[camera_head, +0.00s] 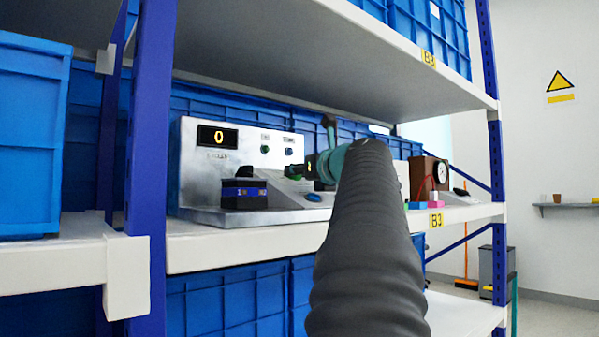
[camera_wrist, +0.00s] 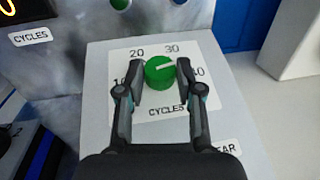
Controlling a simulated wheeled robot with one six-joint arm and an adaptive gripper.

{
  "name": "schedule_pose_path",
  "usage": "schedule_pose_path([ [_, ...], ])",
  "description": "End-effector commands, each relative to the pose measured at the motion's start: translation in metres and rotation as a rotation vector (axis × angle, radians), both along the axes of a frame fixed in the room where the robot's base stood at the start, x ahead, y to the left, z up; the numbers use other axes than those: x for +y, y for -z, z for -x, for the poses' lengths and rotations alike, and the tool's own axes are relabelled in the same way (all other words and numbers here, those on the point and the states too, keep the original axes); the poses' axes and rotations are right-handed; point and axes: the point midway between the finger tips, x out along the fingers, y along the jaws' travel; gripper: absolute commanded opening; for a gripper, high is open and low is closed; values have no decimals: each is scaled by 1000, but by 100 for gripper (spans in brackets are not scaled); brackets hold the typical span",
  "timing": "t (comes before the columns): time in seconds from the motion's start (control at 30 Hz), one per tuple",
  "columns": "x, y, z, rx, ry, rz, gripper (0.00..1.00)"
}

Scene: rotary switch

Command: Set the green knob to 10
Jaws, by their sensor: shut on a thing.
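The green knob (camera_wrist: 160,76) sits on a white dial plate (camera_wrist: 120,58) marked with 20, 30 and partly hidden numbers at the left and right. Its white pointer line points right and slightly up, between the 30 and the number at the right. My gripper (camera_wrist: 160,66) has one finger on each side of the knob and is shut on it. In the head view my gripper (camera_head: 312,167) reaches the sloped part of the metal panel (camera_head: 190,170), and my arm hides much of that area. The display (camera_head: 219,136) on the panel reads 0.
A dark box (camera_head: 243,194) with a blue front stands at the panel's left. Small green and blue buttons sit beside the display. The upper shelf (camera_head: 330,50) hangs above, and a blue post (camera_head: 150,170) stands left. A brown box with a gauge (camera_head: 440,172) is at right.

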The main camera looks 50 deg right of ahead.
Motion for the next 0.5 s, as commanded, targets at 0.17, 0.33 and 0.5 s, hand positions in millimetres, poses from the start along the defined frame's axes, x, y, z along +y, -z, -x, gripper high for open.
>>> schedule_pose_path([
  [0.17,0,0,0,0,-1,1,1],
  [0.33,0,0,0,0,0,0,61],
  [0.5,0,0,0,0,0,0,61],
])
